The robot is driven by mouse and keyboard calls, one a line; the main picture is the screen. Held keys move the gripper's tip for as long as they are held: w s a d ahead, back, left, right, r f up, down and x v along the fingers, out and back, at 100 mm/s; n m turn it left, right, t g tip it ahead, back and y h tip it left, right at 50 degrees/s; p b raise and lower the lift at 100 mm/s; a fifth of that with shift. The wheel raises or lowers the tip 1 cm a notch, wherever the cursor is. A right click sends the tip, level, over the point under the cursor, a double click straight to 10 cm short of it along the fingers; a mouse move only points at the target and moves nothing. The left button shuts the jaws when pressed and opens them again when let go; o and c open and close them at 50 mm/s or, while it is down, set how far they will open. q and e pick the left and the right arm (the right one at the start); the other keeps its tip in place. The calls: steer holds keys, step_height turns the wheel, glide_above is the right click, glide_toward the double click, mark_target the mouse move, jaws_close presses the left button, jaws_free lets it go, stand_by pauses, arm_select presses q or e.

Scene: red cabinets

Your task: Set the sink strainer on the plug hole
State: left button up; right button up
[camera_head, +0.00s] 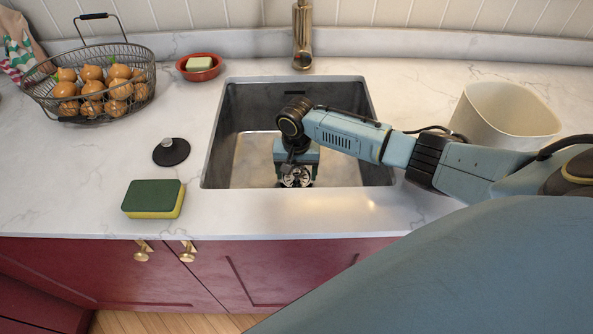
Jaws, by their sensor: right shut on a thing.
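My right gripper (296,172) reaches down into the grey metal sink (213,165) from the right. It is shut on a small silvery thing with dark gaps, which looks like the sink strainer (296,178). The wrist and fingers hide much of it. I cannot tell whether it touches the sink floor. The plug hole does not show; my arm and gripper cover the middle of the basin. My left gripper is not in view.
A black disc with a silvery knob (171,152) and a green-yellow sponge (153,199) lie left of the sink. Behind are a wire basket of onions (96,93), a red soap dish (199,72) and a brass faucet (302,35). A cream bin (505,115) stands right.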

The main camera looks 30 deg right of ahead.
mark_target(296, 172)
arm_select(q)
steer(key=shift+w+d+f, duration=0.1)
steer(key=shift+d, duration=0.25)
arm_select(e)
steer(key=shift+f, duration=0.3)
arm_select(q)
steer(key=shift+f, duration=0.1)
arm_select(e)
steer(key=shift+f, duration=0.3)
steer(key=o, duration=1.1)
steer(key=shift+c, duration=0.2)
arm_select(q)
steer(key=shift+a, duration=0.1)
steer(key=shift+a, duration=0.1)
arm_select(e)
step_height(296, 172, up, 7)
steer(key=shift+p, duration=1)
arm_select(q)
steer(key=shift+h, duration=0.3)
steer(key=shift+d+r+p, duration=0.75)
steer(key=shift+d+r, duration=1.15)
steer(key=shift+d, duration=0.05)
arm_select(e)
step_height(296, 172, up, 6)
steer(key=shift+r, duration=0.25)
